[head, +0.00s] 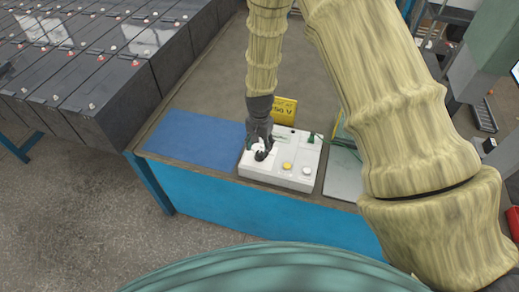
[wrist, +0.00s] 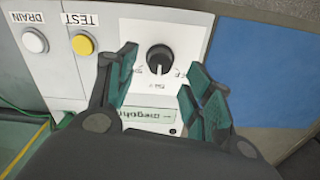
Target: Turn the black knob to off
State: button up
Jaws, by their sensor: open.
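A white line on the knob points toward the bottom of the wrist view. My gripper (wrist: 170,80) is open above the box, with one teal-padded finger on each side of the knob and gaps between. In the head view my gripper (head: 261,153) covers most of the knob. The lettering around the knob is too small to read surely.
On the box are a yellow button (wrist: 82,45) labelled TEST and a white button (wrist: 35,42) labelled DRAIN. A blue mat (head: 195,138) lies left of the box. A yellow sign (head: 284,109) stands behind it. Black batteries (head: 110,90) fill the left.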

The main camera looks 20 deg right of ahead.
aim_at(260, 153)
jog(key=shift+f+p, duration=0.45)
jog(key=shift+f, duration=1.3)
jog(key=c, duration=1.1)
